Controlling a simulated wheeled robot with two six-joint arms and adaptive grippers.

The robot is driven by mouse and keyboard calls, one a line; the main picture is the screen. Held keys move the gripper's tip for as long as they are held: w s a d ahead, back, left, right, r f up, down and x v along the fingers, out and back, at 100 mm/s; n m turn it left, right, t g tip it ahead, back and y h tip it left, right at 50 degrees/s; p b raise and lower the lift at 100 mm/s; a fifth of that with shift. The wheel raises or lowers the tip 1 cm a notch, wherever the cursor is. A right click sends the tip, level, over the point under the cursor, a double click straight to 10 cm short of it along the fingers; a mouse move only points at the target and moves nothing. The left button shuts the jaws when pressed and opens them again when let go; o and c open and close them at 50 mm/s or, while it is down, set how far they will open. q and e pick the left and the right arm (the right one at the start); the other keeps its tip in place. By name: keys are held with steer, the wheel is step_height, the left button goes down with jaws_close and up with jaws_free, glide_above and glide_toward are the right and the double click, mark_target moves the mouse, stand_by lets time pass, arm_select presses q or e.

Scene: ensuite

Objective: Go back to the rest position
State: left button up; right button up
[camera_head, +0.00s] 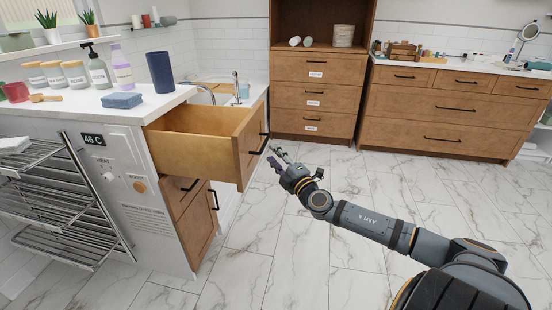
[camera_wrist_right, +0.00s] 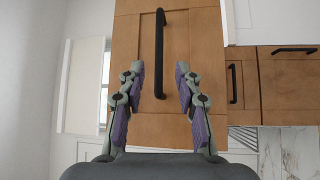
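My right gripper (camera_head: 279,158) reaches in from the lower right, just in front of the open wooden drawer (camera_head: 190,142) under the counter. The drawer's black bar handle (camera_wrist_right: 160,52) lies ahead, in line with the gap between the fingers. The handle also shows in the head view (camera_head: 260,143), close to the fingertips but seemingly apart from them. The drawer is pulled well out, and its visible inside looks empty. My left gripper is not in view.
The counter (camera_head: 95,108) holds bottles, a dark blue cup (camera_head: 160,72) and a blue sponge (camera_head: 122,100). A metal rack (camera_head: 65,200) juts out at the left. Wooden cabinets (camera_head: 455,112) line the back wall. The marble floor (camera_head: 260,255) is clear around my arm.

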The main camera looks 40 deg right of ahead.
steer(key=shift+s+a, duration=0.1)
steer(key=shift+s, duration=0.15)
stand_by(0.3)
